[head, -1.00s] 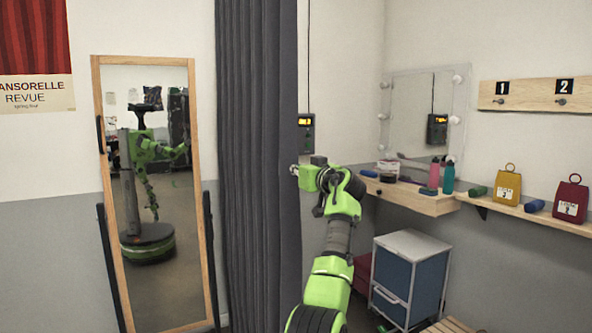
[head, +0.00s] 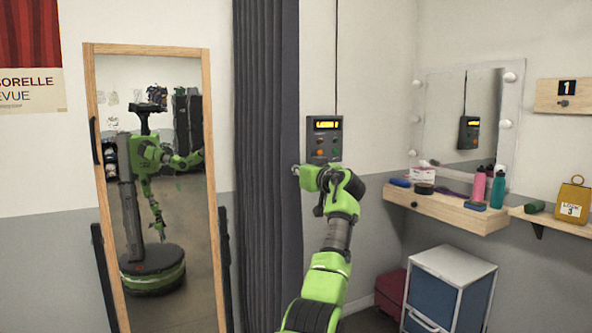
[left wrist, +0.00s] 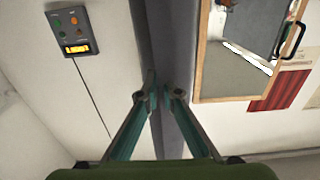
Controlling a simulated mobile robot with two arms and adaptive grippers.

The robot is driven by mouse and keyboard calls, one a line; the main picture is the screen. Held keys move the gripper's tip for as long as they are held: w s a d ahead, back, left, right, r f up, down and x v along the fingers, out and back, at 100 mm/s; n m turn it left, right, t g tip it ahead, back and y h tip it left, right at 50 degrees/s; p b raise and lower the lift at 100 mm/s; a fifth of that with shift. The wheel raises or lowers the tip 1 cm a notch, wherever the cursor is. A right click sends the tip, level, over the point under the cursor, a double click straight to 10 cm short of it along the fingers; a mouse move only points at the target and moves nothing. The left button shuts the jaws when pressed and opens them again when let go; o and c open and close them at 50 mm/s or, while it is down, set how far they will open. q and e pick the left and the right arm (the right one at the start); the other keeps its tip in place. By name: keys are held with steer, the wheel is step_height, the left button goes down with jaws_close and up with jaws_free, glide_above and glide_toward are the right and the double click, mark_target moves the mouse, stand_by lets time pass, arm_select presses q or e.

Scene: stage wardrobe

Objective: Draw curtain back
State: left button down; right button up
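The dark grey pleated curtain (head: 265,140) hangs upright between the mirror and the wall control box. My left gripper (head: 297,171) is at its right edge, about mid-height. In the left wrist view the two fingers (left wrist: 158,92) close in on the curtain's edge (left wrist: 168,35), with the grey cloth between the fingertips. Their exact contact is partly hidden. My right gripper is not seen directly; only small reflections of my arms show in the mirror.
A tall wood-framed mirror (head: 214,190) stands just left of the curtain. A control box (head: 324,138) with a lit display hangs on the wall to the right. A wooden shelf (head: 450,213) with bottles and a drawer cabinet (head: 450,262) stand further right.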

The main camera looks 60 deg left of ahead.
arm_select(q)
steer(key=shift+a, duration=0.45)
steer(key=c, duration=2.2)
jaws_free()
steer(key=shift+c, duration=0.2)
steer(key=d, duration=1.2)
steer(key=shift+s, duration=0.4)
